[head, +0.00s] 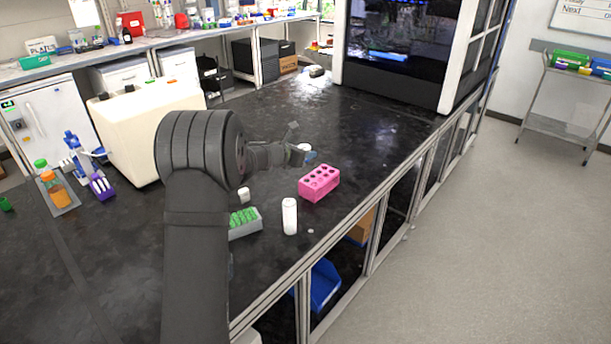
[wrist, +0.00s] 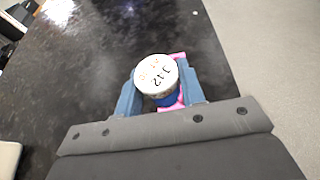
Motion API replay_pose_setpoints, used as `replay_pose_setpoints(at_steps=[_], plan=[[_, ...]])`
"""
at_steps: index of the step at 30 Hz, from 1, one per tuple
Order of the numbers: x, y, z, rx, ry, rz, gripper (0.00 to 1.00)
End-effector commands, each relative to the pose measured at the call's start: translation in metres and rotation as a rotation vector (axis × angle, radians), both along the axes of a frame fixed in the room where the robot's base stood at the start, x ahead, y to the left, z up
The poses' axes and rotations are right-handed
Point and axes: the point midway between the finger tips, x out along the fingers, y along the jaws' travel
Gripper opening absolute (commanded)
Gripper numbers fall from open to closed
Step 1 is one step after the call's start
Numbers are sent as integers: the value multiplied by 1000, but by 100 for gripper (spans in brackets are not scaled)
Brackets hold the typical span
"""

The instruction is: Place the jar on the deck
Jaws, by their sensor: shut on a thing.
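The jar (wrist: 156,76) has a white lid with handwritten marks that look like "J12", and a blue part shows below the lid. My gripper (wrist: 160,88) is shut on it, with one blue finger on each side. In the head view the jar (head: 304,147) shows as a small white shape at the end of my gripper (head: 306,154), past my dark arm. It appears to be above the black bench, near the pink rack. The large instrument (head: 401,50) with a dark glass front stands at the back; I cannot tell for certain which surface is the deck.
A pink rack (head: 319,183) stands close to my gripper. A white bottle (head: 290,216), a green tube rack (head: 244,223) and a small white cap (head: 243,195) stand nearer. A cream machine (head: 146,130) is at left. The black bench (head: 370,125) is clear toward the instrument.

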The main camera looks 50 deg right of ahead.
Motion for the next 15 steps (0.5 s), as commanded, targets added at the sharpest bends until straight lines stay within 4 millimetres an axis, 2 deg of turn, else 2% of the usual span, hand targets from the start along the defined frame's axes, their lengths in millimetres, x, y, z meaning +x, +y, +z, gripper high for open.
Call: replay_pose_setpoints(at_steps=[4,6,15], plan=[[-21,-19,-3,3,-1,-38,10],[-18,-16,-19,6,3,-33,10],[-16,-16,-58,3,0,-31,10]])
